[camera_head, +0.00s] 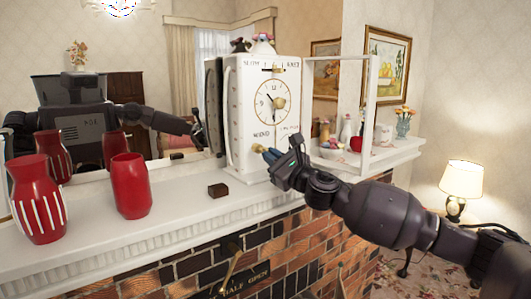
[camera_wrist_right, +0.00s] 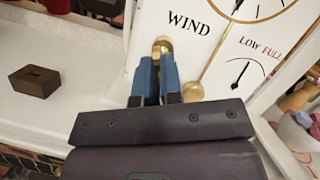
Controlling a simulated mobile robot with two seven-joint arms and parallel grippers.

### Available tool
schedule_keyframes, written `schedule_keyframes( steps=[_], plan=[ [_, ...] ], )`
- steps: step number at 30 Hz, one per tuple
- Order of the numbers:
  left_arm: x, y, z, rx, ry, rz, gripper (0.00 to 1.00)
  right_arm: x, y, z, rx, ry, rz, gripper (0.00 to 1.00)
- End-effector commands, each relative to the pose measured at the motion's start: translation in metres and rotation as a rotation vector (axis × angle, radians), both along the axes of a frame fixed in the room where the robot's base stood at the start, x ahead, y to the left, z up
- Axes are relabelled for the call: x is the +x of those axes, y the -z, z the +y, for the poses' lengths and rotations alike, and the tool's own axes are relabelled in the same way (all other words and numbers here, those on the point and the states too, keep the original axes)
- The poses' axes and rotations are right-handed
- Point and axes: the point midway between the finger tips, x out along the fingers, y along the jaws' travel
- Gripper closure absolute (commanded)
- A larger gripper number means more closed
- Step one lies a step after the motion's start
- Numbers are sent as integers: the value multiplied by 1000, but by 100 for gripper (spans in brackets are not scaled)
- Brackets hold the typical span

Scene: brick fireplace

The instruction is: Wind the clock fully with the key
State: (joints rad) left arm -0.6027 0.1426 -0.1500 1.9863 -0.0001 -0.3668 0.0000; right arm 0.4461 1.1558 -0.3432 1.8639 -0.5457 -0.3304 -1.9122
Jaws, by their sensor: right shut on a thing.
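The white clock (camera_head: 258,125) stands upright on the mantel, its front dial and printed lettering showing. My right gripper (camera_head: 268,158) is at its lower front, shut on the gold key (camera_head: 259,148). In the right wrist view, the blue fingers of my right gripper (camera_wrist_right: 158,62) close around the key (camera_wrist_right: 162,44), just below the word WIND on the clock face (camera_wrist_right: 205,45). The fingers hide where the key meets the clock. A LOW–FULL gauge (camera_wrist_right: 246,76) with a thin black needle is beside it. My left gripper is not in view.
A small brown block (camera_head: 218,190) lies on the mantel (camera_head: 175,228), left of the clock. Red vases (camera_head: 131,186) stand further left. A clear framed panel (camera_head: 338,110) stands out right of the clock. The mirror behind reflects my body.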

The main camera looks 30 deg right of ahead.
Motion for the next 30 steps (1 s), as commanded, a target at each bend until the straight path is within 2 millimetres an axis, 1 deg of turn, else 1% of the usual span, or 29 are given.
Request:
schedule_keyframes(
  steps=[2, 4, 9, 12, 23, 30],
  plan=[
    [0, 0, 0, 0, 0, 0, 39, 0, 2, 2, 11, -6, 4, 100],
    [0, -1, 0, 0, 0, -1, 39, 0, 2, 3, 68, -6, 9, 100],
    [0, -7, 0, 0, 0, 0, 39, 0, 2, 6, 304, -7, 28, 100],
    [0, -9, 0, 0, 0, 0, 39, 1, 2, 6, 383, -7, 33, 100],
    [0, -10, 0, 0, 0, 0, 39, 1, 2, 7, 426, -7, 38, 100],
    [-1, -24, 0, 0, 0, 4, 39, 2, 0, 10, 711, -7, 62, 100]
  ],
)
